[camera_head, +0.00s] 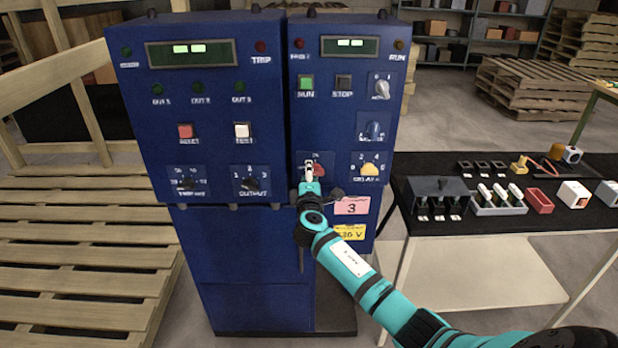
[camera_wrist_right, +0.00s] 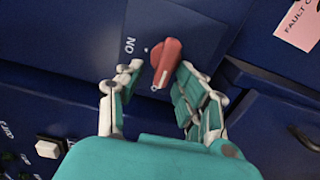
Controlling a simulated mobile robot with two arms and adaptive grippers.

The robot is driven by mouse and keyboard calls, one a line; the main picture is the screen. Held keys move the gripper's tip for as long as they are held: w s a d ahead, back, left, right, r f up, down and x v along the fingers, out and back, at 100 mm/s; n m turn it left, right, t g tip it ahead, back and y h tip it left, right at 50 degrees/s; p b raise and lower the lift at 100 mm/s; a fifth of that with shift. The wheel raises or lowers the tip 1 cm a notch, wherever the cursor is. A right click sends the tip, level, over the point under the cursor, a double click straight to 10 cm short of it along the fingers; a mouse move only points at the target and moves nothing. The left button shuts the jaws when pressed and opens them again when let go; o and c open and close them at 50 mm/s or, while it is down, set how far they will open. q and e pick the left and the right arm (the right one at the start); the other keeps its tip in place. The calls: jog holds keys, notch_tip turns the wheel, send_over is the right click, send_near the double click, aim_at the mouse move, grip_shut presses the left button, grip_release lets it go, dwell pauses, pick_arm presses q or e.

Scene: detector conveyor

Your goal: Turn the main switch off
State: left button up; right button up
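The main switch is a red rotary knob (camera_head: 318,170) at the lower left of the right-hand blue cabinet's panel. In the right wrist view the red knob (camera_wrist_right: 165,62) is long, with a white mark at its lower end; a white "ON" label (camera_wrist_right: 130,45) stands to its left, not at that end. My right gripper (camera_head: 309,172) is at the switch and partly hides it. In the right wrist view its fingers (camera_wrist_right: 158,83) are apart, with the knob's lower end between the tips, nearer the right finger. I cannot tell whether they touch. My left gripper is out of view.
Other knobs, including a yellow one (camera_head: 370,168), sit right of the switch. The left blue cabinet (camera_head: 205,100) adjoins it. A black-topped table (camera_head: 480,222) with small parts stands at the right. Wooden pallets (camera_head: 80,255) lie at the left.

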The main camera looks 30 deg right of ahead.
jog(key=v, duration=1.2)
jog(key=s+a+f+g+y, duration=0.1)
jog(key=s+f+g+y, duration=0.1)
jog(key=f, duration=0.9)
jog(key=s+a+f+g+y, duration=0.1)
jog(key=f+g+y, duration=0.1)
jog(key=f, duration=0.9)
jog(key=s+a+f+m+g+y, duration=0.1)
jog(key=s+f+g, duration=0.1)
jog(key=s+f, duration=0.45)
jog(key=s+a+f+m+g+y, duration=0.1)
jog(key=s+f, duration=0.3)
jog(key=f, duration=0.6)
jog(key=s+a+f+m+g+y, duration=0.1)
jog(key=s+a+f+m+g, duration=0.1)
jog(key=s+f, duration=0.7)
jog(key=s+a+f+m+g+y, duration=0.1)
jog(key=s+a+f+m+g, duration=0.1)
jog(key=s+f, duration=0.65)
jog(key=s+a+f+m+g, duration=0.1)
jog(key=s, duration=0.9)
jog(key=s+a+f+m+g+y, duration=0.1)
jog(key=s+a+f+m+g, duration=0.1)
jog(key=s, duration=0.9)
jog(key=shift+s+a+f+y, duration=0.2)
jog(key=shift+a+y, duration=0.1)
